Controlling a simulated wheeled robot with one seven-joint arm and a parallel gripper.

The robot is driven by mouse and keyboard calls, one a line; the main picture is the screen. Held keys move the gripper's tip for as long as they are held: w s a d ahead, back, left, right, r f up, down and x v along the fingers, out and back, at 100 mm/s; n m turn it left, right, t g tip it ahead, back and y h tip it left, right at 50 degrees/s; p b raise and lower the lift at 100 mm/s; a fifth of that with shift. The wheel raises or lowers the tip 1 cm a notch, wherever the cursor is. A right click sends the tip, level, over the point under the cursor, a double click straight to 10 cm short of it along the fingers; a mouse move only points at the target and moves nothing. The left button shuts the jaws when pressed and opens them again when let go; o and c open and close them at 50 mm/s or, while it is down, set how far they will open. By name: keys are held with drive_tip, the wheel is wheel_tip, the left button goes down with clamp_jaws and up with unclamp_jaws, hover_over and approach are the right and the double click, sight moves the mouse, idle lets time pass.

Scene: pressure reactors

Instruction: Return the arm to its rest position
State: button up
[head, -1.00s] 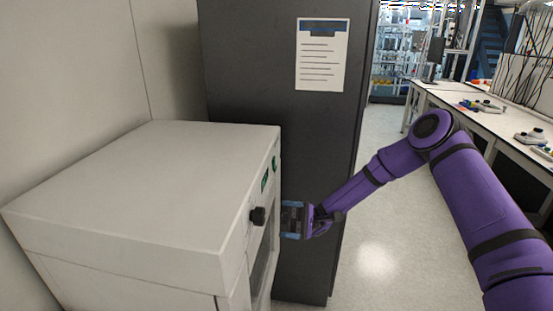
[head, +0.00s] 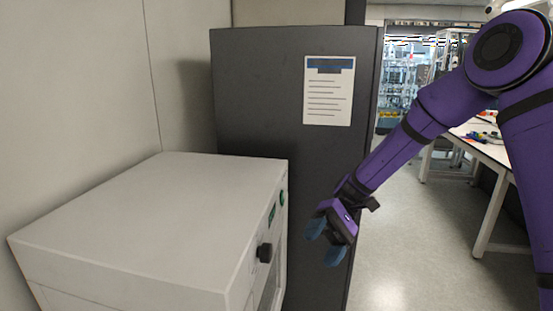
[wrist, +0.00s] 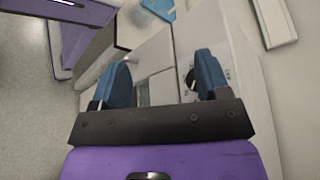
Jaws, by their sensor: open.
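My gripper (head: 325,243) is open and empty in the head view, in front of the dark grey cabinet and to the right of the light grey box-shaped unit. Its blue fingertips point down and to the left, apart from the unit. My purple arm runs from the gripper up to the right edge of the view. In the wrist view my gripper (wrist: 158,82) shows two blue fingers spread apart with nothing between them. The unit's front is seen only edge-on.
The dark cabinet (head: 265,110) with a posted sheet (head: 328,90) stands behind my gripper. A white-topped bench (head: 478,145) stands at the right, partly behind my arm. The floor (head: 400,250) between cabinet and bench is clear. Shelving stands far back.

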drive_tip(key=s+d+r+m+t+h, duration=0.4)
drive_tip(key=s+d+r+t+h, duration=0.4)
drive_tip(key=s+d+r+t, duration=0.9)
drive_tip(key=s+d+t, duration=0.1)
drive_tip(key=d, duration=0.2)
drive_tip(key=shift+d+m, duration=0.4)
drive_tip(key=shift+s, duration=0.1)
idle(1.9)
